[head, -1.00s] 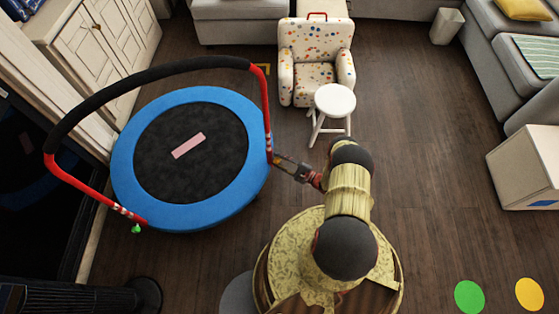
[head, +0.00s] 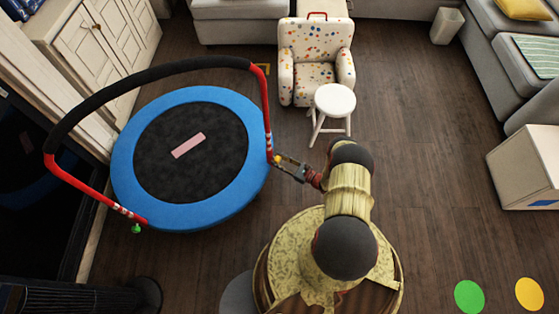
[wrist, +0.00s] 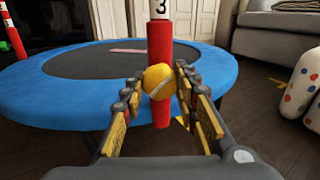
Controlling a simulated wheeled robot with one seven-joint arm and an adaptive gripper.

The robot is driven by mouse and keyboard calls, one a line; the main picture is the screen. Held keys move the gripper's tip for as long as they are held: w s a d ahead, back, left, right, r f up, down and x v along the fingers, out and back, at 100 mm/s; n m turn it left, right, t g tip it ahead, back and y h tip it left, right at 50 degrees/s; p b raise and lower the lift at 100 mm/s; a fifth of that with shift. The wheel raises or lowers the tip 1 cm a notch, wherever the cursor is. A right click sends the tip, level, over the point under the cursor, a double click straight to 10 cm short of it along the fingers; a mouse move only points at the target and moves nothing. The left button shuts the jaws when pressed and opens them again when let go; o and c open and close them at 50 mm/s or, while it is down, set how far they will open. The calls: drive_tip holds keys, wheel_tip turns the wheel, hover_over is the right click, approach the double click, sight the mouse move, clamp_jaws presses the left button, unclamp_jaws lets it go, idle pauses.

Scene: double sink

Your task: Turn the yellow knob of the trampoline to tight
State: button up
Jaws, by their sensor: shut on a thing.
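The trampoline has a blue rim (head: 212,213), a black mat and a black padded handlebar (head: 150,70) on red posts. The yellow knob (wrist: 158,81) sits on the right red post (wrist: 160,45), below a white band marked 3. A pale slanted line crosses the knob's face. My gripper (wrist: 160,88) is around the knob, one finger on each side, and shut on it. In the head view my gripper (head: 284,162) reaches the post from the right, and the knob shows as a small yellow spot. A green knob (head: 136,229) is on the left post.
A beige box (head: 525,170) is at the far right. The wooden floor between it and my arm is clear.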

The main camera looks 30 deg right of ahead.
drive_tip(key=m, duration=0.4)
drive_tip(key=shift+r+m, duration=0.15)
drive_tip(key=shift+m, duration=0.15)
drive_tip(key=m, duration=0.4)
drive_tip(key=shift+m, duration=0.3)
drive_tip(key=o, duration=1)
drive_tip(key=shift+a, duration=0.1)
drive_tip(key=shift+o, duration=0.8)
drive_tip(key=shift+s, duration=0.1)
drive_tip(key=v, duration=1.2)
